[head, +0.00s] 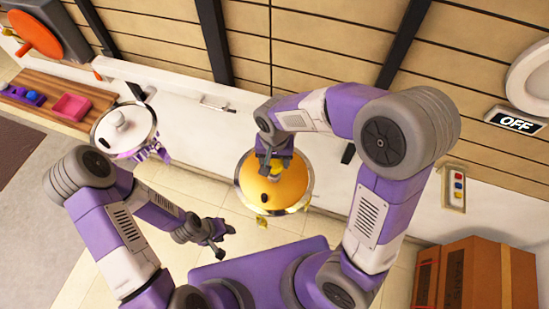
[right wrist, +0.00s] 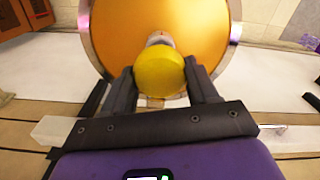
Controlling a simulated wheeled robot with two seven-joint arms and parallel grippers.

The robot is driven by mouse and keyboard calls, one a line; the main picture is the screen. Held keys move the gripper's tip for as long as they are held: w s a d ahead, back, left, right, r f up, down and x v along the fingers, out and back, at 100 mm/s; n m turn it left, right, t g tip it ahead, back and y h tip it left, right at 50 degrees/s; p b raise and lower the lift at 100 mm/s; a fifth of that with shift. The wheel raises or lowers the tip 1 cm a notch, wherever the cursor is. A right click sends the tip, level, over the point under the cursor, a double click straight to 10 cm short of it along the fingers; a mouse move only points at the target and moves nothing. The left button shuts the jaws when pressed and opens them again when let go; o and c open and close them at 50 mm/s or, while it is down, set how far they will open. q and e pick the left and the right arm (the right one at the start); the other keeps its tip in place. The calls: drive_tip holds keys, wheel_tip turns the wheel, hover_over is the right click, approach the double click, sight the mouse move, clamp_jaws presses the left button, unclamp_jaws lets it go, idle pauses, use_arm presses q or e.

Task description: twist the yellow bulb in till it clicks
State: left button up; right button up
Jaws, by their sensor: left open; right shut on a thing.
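The yellow bulb (right wrist: 160,73) sits between the two fingers of my right gripper (right wrist: 162,85) in the right wrist view. A pale base shows behind the bulb, against the orange round inside of a lamp shade (right wrist: 112,22) with a shiny rim. In the head view my right gripper (head: 274,165) is over the orange shade (head: 290,187), and a bit of the yellow bulb (head: 275,174) shows under it. My left gripper (head: 217,237) is open and empty, lower left of the shade and apart from it. Whether the base is fully seated is hidden.
A white round lamp (head: 124,126) with purple trim hangs at left. A wooden shelf (head: 40,95) holds a pink tray (head: 71,107). An OFF sign (head: 515,122) and a button panel (head: 455,189) are at right, above brown boxes (head: 470,275). Tiled floor shows below.

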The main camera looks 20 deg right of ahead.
drive_tip(key=shift+w+f+b, duration=0.15)
drive_tip(key=shift+f+b, duration=0.2)
drive_tip(key=shift+f, duration=0.35)
drive_tip(key=shift+f+b, duration=0.6)
drive_tip(key=shift+f, duration=0.1)
drive_tip(key=m, duration=0.6)
drive_tip(key=shift+d+r+m+p, duration=0.1)
drive_tip(key=shift+m+p, duration=0.2)
drive_tip(key=shift+m, duration=0.1)
drive_tip(key=m+p, duration=0.1)
drive_tip(key=m, duration=0.3)
drive_tip(key=shift+s+m+p, duration=0.2)
drive_tip(key=shift+m+p, duration=0.35)
drive_tip(key=shift+m, duration=0.65)
drive_tip(key=o, duration=1.1)
drive_tip(key=shift+d, duration=0.1)
drive_tip(key=shift+o, duration=0.5)
